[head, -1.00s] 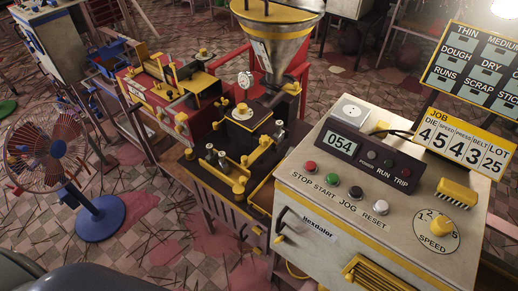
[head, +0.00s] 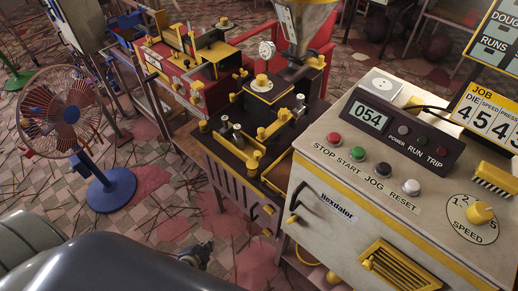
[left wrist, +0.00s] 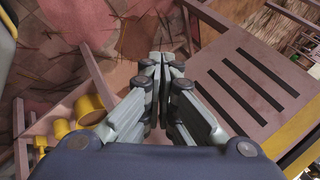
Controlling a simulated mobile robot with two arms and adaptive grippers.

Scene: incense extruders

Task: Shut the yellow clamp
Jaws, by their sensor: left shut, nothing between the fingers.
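The dark extruder (head: 222,150) with yellow fittings stands in the middle of the head view, under a metal hopper (head: 308,25). Yellow lever-like pieces (head: 274,127) lie on its top, with a yellow block (head: 252,160) at the near end. I cannot tell for sure which piece is the clamp or how far open it stands. My left gripper (head: 208,246) is low in front of the extruder, apart from these pieces. In the left wrist view its fingers (left wrist: 165,58) are shut and empty, beside a slotted panel (left wrist: 240,80). My right gripper is not in view.
A cream control box (head: 330,170) with buttons stands close on the right. A red machine (head: 180,75) stands behind left, and a fan on a blue base (head: 110,190) on the left. Yellow cylindrical parts (left wrist: 62,128) show left of the fingers in the left wrist view.

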